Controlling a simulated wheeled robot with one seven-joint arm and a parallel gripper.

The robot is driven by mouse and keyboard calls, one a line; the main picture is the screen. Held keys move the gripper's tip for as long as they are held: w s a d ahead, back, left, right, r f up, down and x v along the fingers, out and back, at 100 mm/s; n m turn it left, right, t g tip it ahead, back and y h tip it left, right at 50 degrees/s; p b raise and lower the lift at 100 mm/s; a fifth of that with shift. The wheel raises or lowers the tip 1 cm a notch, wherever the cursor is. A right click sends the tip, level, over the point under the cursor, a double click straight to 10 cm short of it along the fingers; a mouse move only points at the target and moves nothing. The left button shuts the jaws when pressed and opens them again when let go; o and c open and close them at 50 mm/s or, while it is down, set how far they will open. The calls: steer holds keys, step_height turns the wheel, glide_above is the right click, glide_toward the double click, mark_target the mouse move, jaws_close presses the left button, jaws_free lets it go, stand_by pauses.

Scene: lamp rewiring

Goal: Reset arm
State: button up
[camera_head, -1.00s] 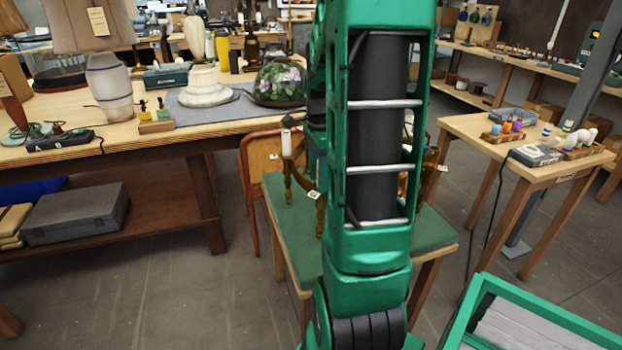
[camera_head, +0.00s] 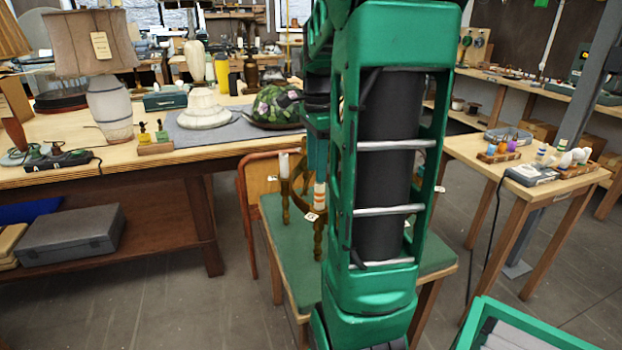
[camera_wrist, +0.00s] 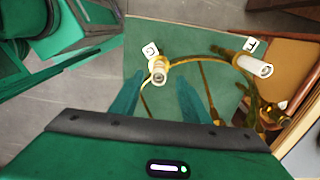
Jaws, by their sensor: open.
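My gripper (camera_wrist: 156,84) is open in the wrist view, with its two teal fingers apart. Between the fingertips in that view is the top of a sleeve (camera_wrist: 158,74) beside a white tag; the fingers do not appear to touch it. The sleeve belongs to a brass multi-armed lamp (camera_wrist: 222,55) on a green-topped table (camera_head: 285,245). In the head view, a white sleeve with orange stripes (camera_head: 320,195) stands on one lamp arm, below my gripper. A plain white sleeve (camera_head: 284,165) stands to its left. My green arm hides much of the lamp.
An orange-brown chair (camera_head: 258,180) stands behind the green-topped table. A long workbench (camera_head: 150,165) with lamps is at left. A small side table (camera_head: 545,178) with coloured parts is at right. A green-rimmed bin (camera_head: 530,330) is at lower right. Floor is clear at lower left.

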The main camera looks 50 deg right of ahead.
steer(key=shift+r, duration=0.35)
steer(key=s+a+f+n, duration=0.3)
steer(key=s+a+n, duration=0.4)
steer(key=a+n, duration=0.1)
steer(key=s+a+f+n, duration=0.4)
steer(key=s+a+n, duration=0.3)
steer(key=a+n, duration=0.2)
steer(key=shift+s+f+n, duration=0.15)
steer(key=shift+f+n, duration=0.1)
steer(key=shift+n, duration=0.25)
steer(key=shift+a, duration=0.1)
